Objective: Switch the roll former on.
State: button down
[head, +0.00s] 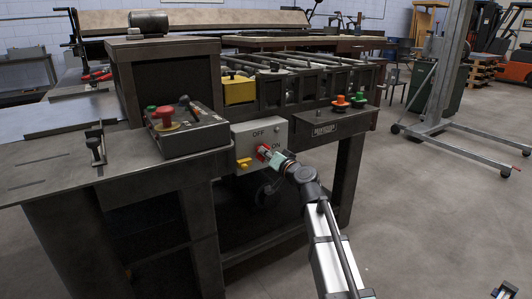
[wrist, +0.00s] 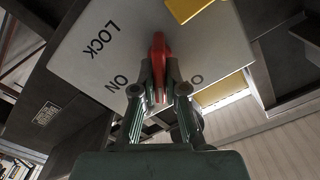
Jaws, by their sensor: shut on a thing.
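The roll former (head: 290,85) is the dark machine in the middle of the head view. In the wrist view the fingers of my gripper (wrist: 160,78) are closed on both sides of the red handle (wrist: 157,45). The plate (wrist: 95,55) shows LOCK and ON lettering. The fingers partly hide the handle and the lettering around it.
A control box (head: 190,130) with a red mushroom button (head: 164,118) stands on the table left of the switch. Yellow parts (head: 239,90) and orange and green knobs (head: 341,101) are near. A wheeled stand (head: 440,90) is at right; the floor (head: 440,220) is mostly clear.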

jog(key=m+p, duration=0.2)
jog(key=m, duration=0.3)
jog(key=shift+w+m, duration=0.1)
jog(key=shift+m, duration=0.2)
jog(key=m+p, duration=0.2)
jog(key=m, duration=0.2)
jog(key=shift+d+f+m, duration=0.1)
jog(key=shift+f+m, duration=0.05)
jog(key=shift+m, duration=0.25)
jog(key=shift+p, duration=0.3)
jog(key=c, duration=1.2)
grip_release()
jog(key=shift+f, duration=0.1)
jog(key=v, duration=1.2)
